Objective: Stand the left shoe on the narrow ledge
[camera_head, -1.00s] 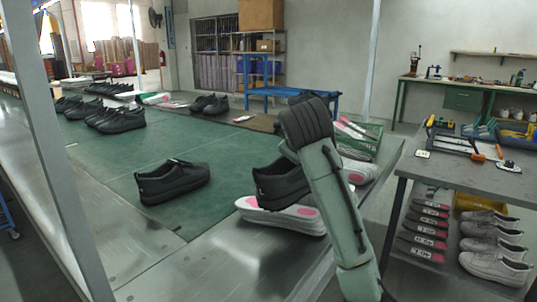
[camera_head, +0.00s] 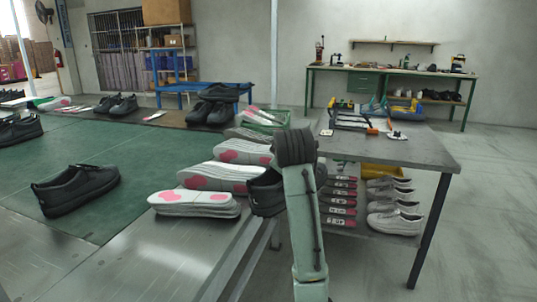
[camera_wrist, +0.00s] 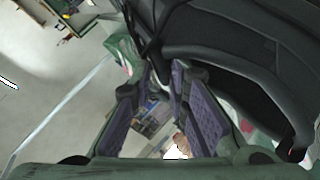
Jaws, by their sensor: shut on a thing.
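A black shoe (camera_head: 266,193) hangs at the right edge of the line, partly hidden behind my arm in the head view. In the wrist view the shoe (camera_wrist: 240,45) fills the upper right, its opening towards the camera. My gripper (camera_wrist: 158,75) is shut on it; the exact contact is hard to make out. Another black shoe (camera_head: 76,190) stands on the green mat at the left. A narrow metal strip (camera_head: 232,262) runs along the line's right edge; I cannot tell whether it is the narrow ledge.
Stacked white insoles with pink patches (camera_head: 195,207) lie just left of the held shoe. A grey table (camera_head: 400,150) with tools stands to the right, with grey shoes (camera_head: 393,220) and more insoles on its lower shelf. A black pair (camera_head: 212,105) stands behind. Floor at far right is clear.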

